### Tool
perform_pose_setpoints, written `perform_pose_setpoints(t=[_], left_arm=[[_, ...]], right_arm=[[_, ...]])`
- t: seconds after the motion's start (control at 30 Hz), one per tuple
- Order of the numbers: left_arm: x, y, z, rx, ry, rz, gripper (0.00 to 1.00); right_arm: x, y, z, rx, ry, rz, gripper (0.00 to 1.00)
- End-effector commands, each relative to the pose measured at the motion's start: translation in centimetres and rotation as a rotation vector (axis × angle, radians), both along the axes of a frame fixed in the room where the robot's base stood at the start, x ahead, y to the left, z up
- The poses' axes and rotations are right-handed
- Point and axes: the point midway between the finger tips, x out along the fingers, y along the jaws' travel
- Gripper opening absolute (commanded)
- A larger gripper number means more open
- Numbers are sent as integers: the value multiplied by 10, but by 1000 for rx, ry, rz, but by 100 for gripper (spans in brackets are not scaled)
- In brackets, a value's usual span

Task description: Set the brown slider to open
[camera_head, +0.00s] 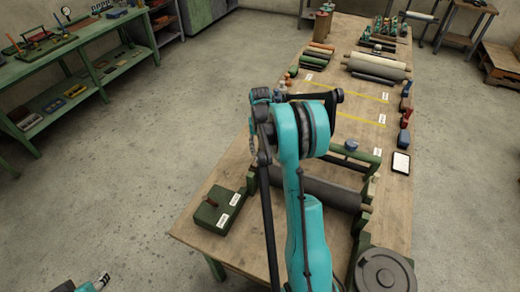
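A green box (219,211) lies on the near left part of the wooden table. A small brown slider knob (212,202) stands on its top, toward the left side. Two white labels sit on the box, one toward the far right and one toward the near edge; their text is too small to read. My large teal arm rises just right of the box and hides part of the table. I cannot make out fingertips of my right gripper.
A dark roller (330,190) in a green frame lies right of the box, partly behind my arm. A round grey disc (384,272) sits at the near right. Several rolls (376,67) lie farther back. A green workbench (70,49) stands left across open floor.

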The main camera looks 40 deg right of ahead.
Motion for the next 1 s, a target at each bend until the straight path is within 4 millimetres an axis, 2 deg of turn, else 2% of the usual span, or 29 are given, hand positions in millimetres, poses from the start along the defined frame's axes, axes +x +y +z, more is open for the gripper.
perform_pose_setpoints(t=[0.23, 0.27, 0.4, 0.63, 0.9, 1.0], left_arm=[[0, 0, 0, 0, 0, 0, 39], [0, 0, 0, 0, 0, 0, 39], [0, 0, 0, 0, 0, 0, 39], [0, 0, -1, 0, 0, 0, 39], [0, 0, -5, 0, 0, 0, 39], [0, 0, -5, 0, 0, 0, 39]], right_arm=[[0, 0, -1, 0, 0, 0, 39], [0, 0, -1, 0, 0, 0, 37], [0, 0, -1, 0, 0, 0, 0], [2, -4, -2, 0, 0, -1, 0], [22, -43, -2, 0, 0, -1, 0], [25, -48, -2, 0, 0, 0, 0]])
